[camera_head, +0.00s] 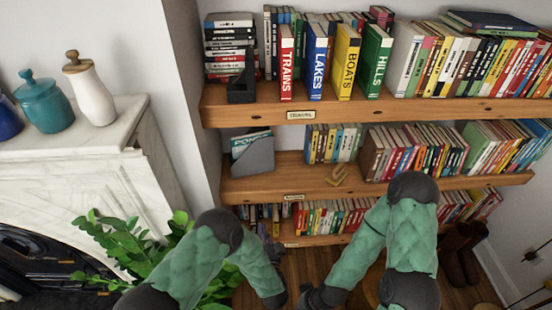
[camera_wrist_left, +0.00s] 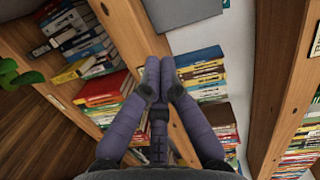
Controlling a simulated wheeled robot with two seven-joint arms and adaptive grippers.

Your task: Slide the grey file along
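The grey file (camera_head: 254,156) stands on the left part of the middle shelf (camera_head: 280,180), with a booklet in it. Bare shelf lies to its right. My left gripper (camera_head: 271,247) is low in the head view, below the file and apart from it, dark and small. In the left wrist view my left gripper (camera_wrist_left: 160,62) has its two fingers side by side with tips together and nothing seen between them. A grey surface (camera_wrist_left: 184,12) lies beyond the tips; I cannot tell whether it is the file. My right arm ends low in the head view; its fingers are not clear.
More books fill the top shelf (camera_head: 350,112) and the lower shelf. A leafy plant (camera_head: 125,245) and a white mantel (camera_head: 75,140) are at the left.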

